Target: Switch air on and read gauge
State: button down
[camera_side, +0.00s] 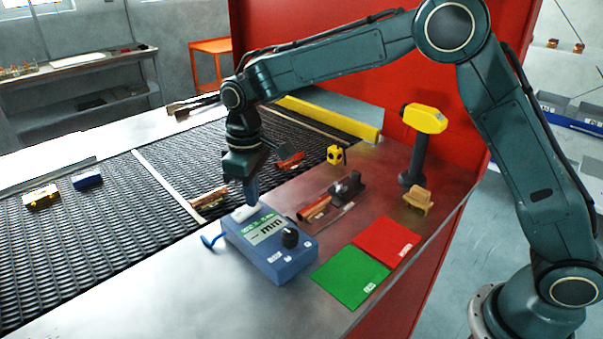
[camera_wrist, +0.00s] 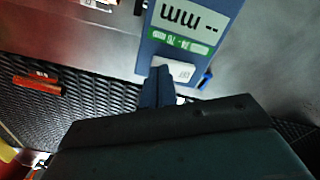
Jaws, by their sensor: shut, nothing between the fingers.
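A blue air gauge box (camera_side: 270,244) stands on the steel table beside the mesh belt. Its display (camera_side: 266,230) shows "-- mm" and a green strip with small text that I cannot read for certain. A black knob (camera_side: 290,236) sits on its right side, and a white button (camera_side: 244,213) at its far end. My gripper (camera_side: 251,198) is shut and empty, pointing down at the white button. In the wrist view the blue fingertips (camera_wrist: 158,72) are right beside the white button (camera_wrist: 178,71); whether they touch it I cannot tell. The display (camera_wrist: 190,12) shows there too.
A green mat (camera_side: 350,277) and a red mat (camera_side: 386,241) lie right of the box. A copper-coloured part by a black holder (camera_side: 347,187), a wooden block (camera_side: 418,199) and a yellow-headed stand (camera_side: 424,119) are behind. Several parts lie on the mesh belt (camera_side: 60,250).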

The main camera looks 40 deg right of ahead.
jog(key=shift+f, duration=0.25)
jog(key=shift+r, duration=0.1)
dwell(0.3)
jog(key=shift+r, duration=3.4)
